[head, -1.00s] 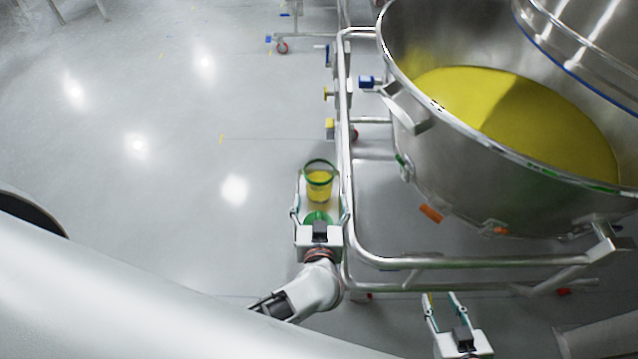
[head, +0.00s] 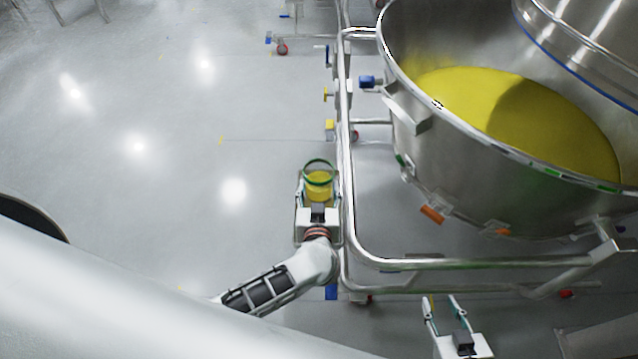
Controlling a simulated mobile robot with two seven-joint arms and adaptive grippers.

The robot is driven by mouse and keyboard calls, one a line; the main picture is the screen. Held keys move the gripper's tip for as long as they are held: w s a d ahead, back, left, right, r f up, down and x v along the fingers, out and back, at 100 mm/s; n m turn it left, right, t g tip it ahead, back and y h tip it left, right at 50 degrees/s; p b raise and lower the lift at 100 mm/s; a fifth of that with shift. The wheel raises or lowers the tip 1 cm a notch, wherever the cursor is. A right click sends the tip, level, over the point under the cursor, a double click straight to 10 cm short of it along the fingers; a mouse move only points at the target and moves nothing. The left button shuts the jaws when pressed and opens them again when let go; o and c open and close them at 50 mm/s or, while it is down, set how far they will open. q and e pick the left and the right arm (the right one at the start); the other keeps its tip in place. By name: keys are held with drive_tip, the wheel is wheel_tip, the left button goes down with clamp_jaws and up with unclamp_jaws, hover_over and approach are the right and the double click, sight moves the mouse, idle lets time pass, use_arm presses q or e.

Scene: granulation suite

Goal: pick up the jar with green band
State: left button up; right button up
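The jar with green band (head: 319,185) is a small clear tub with yellow contents and a green ring at its rim. It stands upright left of the steel rail, in the middle of the head view. My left gripper (head: 319,192) reaches it from below in the picture, with one finger close against each side of the jar. The fingers look closed in on it, though their contact faces are hidden. My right gripper (head: 443,302) is at the bottom, open and empty, with its fingers apart.
A steel tubular frame (head: 347,200) runs just right of the jar and bends right below the large steel bowl (head: 460,170), which holds yellow powder. The grey floor (head: 130,220) to the left is clear.

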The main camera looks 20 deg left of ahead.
use_arm(q)
drive_tip(key=shift+c, duration=1.3)
drive_tip(key=shift+r, duration=0.15)
